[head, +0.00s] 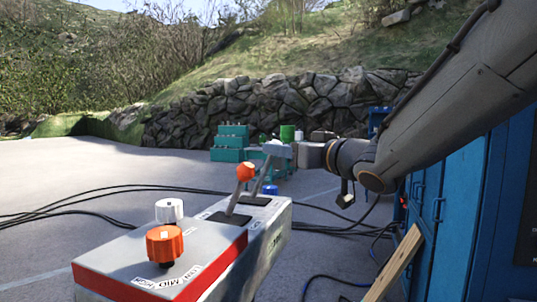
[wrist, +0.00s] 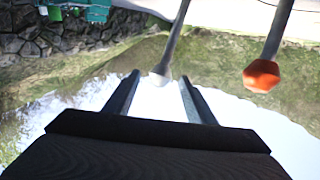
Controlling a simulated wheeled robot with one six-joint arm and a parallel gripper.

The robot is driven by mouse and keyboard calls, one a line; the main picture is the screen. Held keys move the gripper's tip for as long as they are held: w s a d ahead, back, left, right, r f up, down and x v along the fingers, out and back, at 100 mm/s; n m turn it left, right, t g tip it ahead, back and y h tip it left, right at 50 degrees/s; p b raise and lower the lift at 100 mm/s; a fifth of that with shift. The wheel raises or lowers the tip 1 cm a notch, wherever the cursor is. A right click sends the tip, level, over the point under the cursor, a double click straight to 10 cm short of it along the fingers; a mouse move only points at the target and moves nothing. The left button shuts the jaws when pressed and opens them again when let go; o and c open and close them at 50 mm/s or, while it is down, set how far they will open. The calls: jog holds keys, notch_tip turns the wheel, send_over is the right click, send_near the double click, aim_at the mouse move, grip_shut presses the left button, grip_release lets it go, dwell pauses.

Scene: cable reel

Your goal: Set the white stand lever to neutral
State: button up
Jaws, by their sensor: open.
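The white stand lever (wrist: 160,78) has a grey shaft and a small white tip. In the wrist view the tip appears between the two spread fingertips of my gripper (wrist: 159,82), with gaps on both sides. In the head view its shaft (head: 264,176) leans right from the stand, and its top is by my gripper (head: 280,151). The orange-knobbed lever (head: 245,172) stands beside it, nearer the head camera; it also shows at the right of the wrist view (wrist: 262,75). Both rise from the grey stand (head: 215,232). I cannot tell whether the fingers touch the lever.
An orange knob (head: 164,244) and a white knob (head: 169,210) sit on the stand's near end, beside a label strip. A blue cabinet (head: 455,215) and a leaning wooden plank (head: 394,262) are at right. Black cables (head: 90,200) cross the ground. Teal crates (head: 229,145) stand behind.

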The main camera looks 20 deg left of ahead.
jog(key=p+x, duration=0.1)
jog(key=x, duration=0.7)
jog(key=shift+p, duration=0.4)
grip_shut()
